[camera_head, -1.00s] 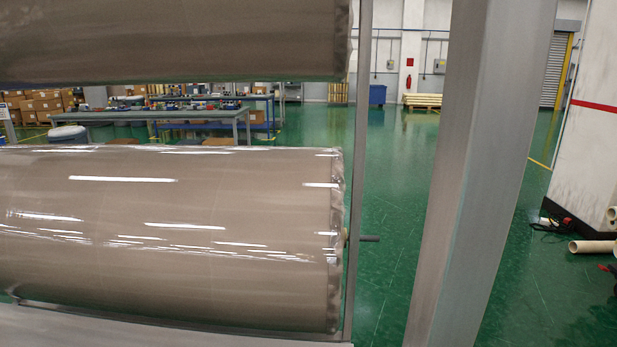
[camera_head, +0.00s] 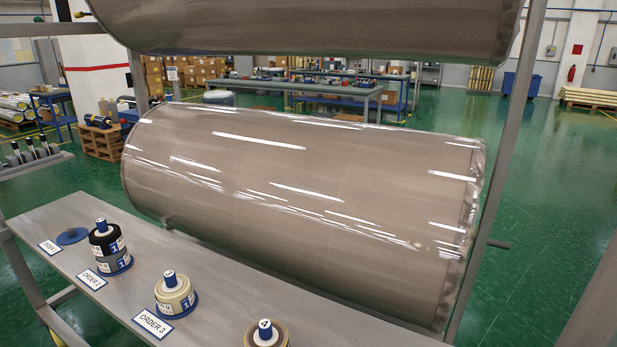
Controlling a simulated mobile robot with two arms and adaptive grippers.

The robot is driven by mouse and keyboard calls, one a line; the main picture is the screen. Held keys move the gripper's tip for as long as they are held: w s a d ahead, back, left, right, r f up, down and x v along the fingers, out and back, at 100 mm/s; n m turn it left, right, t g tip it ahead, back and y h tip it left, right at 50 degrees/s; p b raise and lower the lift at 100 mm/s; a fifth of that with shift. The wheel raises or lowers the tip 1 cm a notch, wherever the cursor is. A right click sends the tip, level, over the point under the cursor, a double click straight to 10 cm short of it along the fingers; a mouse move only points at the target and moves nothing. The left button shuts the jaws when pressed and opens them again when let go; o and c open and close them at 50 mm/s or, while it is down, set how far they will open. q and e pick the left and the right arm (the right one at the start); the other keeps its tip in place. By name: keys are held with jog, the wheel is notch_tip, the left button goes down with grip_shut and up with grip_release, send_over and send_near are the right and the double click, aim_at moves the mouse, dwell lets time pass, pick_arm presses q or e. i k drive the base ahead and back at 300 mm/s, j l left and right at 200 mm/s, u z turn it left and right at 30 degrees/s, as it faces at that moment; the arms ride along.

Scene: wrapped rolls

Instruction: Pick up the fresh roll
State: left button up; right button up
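A large grey-brown roll (camera_head: 300,195) in glossy clear wrap lies on its side in a metal rack across the middle of the view. A second large roll (camera_head: 320,25) of like colour hangs above it, cut off at the top. Small rolls stand on a grey table in front: a dark stack (camera_head: 108,245) on a blue base, a cream roll (camera_head: 174,294) on a blue base, and a brown roll (camera_head: 266,336) cut off at the bottom edge. None is marked as fresh that I can see. Neither of my grippers is in view.
The grey table (camera_head: 190,255) carries an empty blue disc (camera_head: 72,236) and order cards, one reading ORDER 3 (camera_head: 153,323). A rack post (camera_head: 500,190) stands right of the large roll. Green floor (camera_head: 550,170) is open at the right; a workbench (camera_head: 300,88) stands behind.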

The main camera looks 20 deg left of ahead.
aim_at(105, 240)
jog(key=u, duration=2)
jog(key=z, duration=0.75)
jog(key=i+j+z, duration=0.15)
jog(key=j+z, duration=0.15)
jog(key=i+j+z, duration=0.1)
jog(key=j+z, duration=0.25)
jog(key=j, duration=0.2)
jog(key=j+z, duration=0.3)
jog(key=j, duration=0.15)
